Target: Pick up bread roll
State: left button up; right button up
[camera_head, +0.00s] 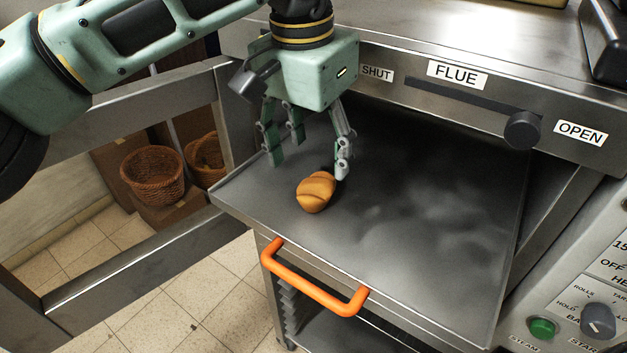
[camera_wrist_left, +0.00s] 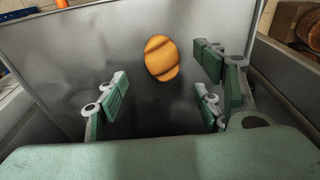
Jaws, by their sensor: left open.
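The bread roll (camera_head: 316,192) is golden brown with dark creases. It lies on the flat grey metal tray surface (camera_head: 420,240), near its left edge. My left gripper (camera_head: 309,165) hangs over the tray just behind and above the roll, with its fingers spread and nothing between them. In the left wrist view the roll (camera_wrist_left: 162,58) lies beyond the open fingers (camera_wrist_left: 165,95), apart from them. One fingertip looks close to the roll in the head view; I cannot tell whether it touches. My right gripper does not show.
A steel panel with a flue slider knob (camera_head: 522,130) stands behind the tray. An orange handle (camera_head: 312,282) sticks out below its front edge. A metal frame rail (camera_head: 140,270) and wicker baskets (camera_head: 152,174) are at the left. A control panel (camera_head: 570,310) is at the right. The tray's right part is clear.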

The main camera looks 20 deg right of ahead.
aim_at(317, 181)
pick_arm(q)
jog(key=f, duration=0.2)
jog(key=f+p, duration=0.1)
jog(key=shift+w+d, duration=0.25)
jog(key=f, duration=0.1)
jog(key=f+p, duration=0.1)
jog(key=f, duration=0.1)
jog(key=shift+w+d+f, duration=0.2)
jog(key=shift+w+f, duration=0.05)
jog(key=shift+f, duration=0.3)
jog(key=c, duration=1.2)
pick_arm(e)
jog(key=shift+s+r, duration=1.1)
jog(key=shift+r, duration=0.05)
